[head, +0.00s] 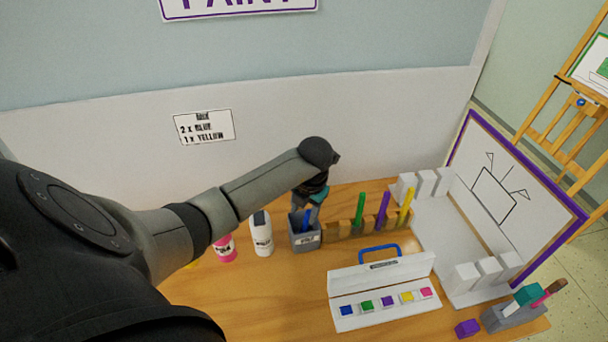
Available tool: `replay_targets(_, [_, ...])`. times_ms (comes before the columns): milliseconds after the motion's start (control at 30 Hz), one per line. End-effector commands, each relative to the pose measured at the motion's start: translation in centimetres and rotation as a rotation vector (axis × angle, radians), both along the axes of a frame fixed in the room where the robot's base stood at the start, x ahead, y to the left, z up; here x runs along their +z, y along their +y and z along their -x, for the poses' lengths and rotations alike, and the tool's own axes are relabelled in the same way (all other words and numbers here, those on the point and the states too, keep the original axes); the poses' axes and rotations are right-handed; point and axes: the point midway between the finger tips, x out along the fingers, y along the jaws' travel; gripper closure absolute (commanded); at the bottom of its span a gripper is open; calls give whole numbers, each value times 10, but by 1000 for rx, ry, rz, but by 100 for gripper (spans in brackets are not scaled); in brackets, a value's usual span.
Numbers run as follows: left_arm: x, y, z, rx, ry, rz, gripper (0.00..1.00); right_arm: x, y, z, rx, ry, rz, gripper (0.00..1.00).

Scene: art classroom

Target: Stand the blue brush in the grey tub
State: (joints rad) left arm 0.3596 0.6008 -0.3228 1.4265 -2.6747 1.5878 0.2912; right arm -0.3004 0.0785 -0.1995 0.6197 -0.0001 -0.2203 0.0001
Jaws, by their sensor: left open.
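The grey tub (305,241) stands on the wooden table, left of the brush rack, with a label on its front. The blue brush (306,221) is upright in the tub, its blue end showing above the rim; its lower part is hidden by the tub wall. My left gripper (310,204) is open just above and behind the tub, pointing down, close to the top of the brush. It is partly hidden by my own wrist, and I cannot tell whether it touches the brush. My right gripper is out of view.
The wooden rack (338,230) holds green, purple and yellow brushes. A white bottle (262,236) and a pink pot (225,248) stand left of the tub. A white paint box (383,285) with a blue handle lies in front. A purple cube (467,328) sits at front right.

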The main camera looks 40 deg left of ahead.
Motion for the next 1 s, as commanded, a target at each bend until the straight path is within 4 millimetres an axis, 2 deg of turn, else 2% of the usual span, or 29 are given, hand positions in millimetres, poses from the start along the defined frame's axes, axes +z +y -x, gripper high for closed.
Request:
replay_targets(133, [2, 0, 0, 0, -1, 0, 47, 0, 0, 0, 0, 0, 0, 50])
replay_targets(267, [14, -2, 0, -2, -3, -1, 47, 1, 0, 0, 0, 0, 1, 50])
replay_targets(367, [30, -5, 1, -2, -3, -3, 47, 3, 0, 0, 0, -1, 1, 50])
replay_targets(700, [107, -19, 6, -2, -5, -3, 47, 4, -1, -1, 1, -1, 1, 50])
replay_targets(900, [138, -26, 9, -2, -4, -1, 47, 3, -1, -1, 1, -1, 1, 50])
replay_targets(1000, [146, -27, 10, 0, -1, -1, 47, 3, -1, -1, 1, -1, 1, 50])
